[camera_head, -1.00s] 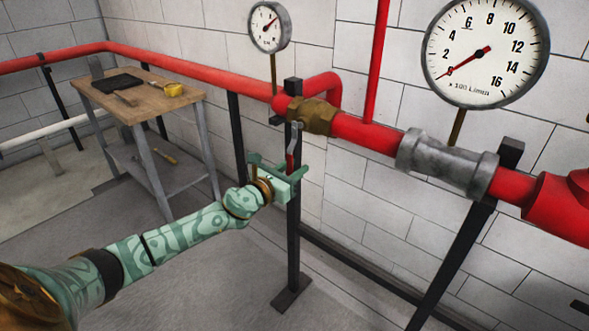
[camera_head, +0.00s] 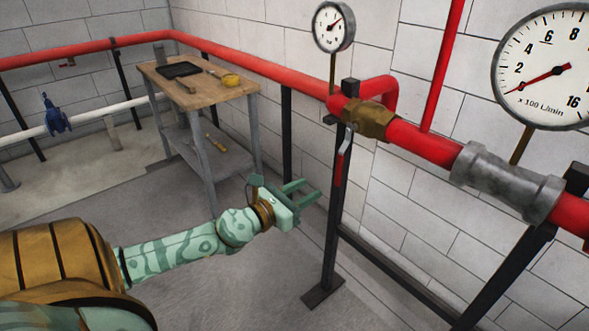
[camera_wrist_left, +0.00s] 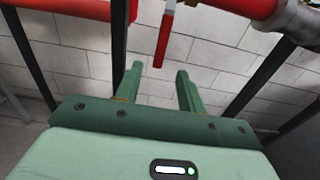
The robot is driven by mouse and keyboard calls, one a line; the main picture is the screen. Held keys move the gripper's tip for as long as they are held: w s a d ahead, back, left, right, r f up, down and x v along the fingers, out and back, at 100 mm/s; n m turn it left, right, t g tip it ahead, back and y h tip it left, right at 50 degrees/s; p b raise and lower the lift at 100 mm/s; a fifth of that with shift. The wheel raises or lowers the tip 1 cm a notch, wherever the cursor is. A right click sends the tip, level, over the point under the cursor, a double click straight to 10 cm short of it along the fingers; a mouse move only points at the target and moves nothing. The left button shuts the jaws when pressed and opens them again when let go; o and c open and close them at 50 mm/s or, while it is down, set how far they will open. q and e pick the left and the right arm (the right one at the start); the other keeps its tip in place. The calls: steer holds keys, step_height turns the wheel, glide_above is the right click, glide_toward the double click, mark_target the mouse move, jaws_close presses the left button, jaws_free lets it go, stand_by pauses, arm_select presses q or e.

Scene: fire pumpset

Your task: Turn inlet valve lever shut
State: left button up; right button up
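The inlet valve is a brass body (camera_head: 370,119) on the red pipe. Its lever (camera_head: 339,169), metal with a red grip, hangs down across the pipe's line, in front of the black post. My left gripper (camera_head: 308,191) is open and empty, left of and slightly below the lever's grip, apart from it. In the left wrist view the red lever (camera_wrist_left: 163,40) hangs beyond the two green fingertips, its lower end in line with the gap between them. My right gripper is not in view.
A black post (camera_head: 334,225) carries the pipe. A small gauge (camera_head: 333,27) and a large flow gauge (camera_head: 548,68) stand above it. A grey coupling (camera_head: 506,183) is at right. A workbench (camera_head: 222,95) with tools stands behind my left arm.

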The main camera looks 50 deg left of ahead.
arm_select(q)
steer(key=shift+s+a, duration=0.1)
steer(key=shift+s, duration=1.35)
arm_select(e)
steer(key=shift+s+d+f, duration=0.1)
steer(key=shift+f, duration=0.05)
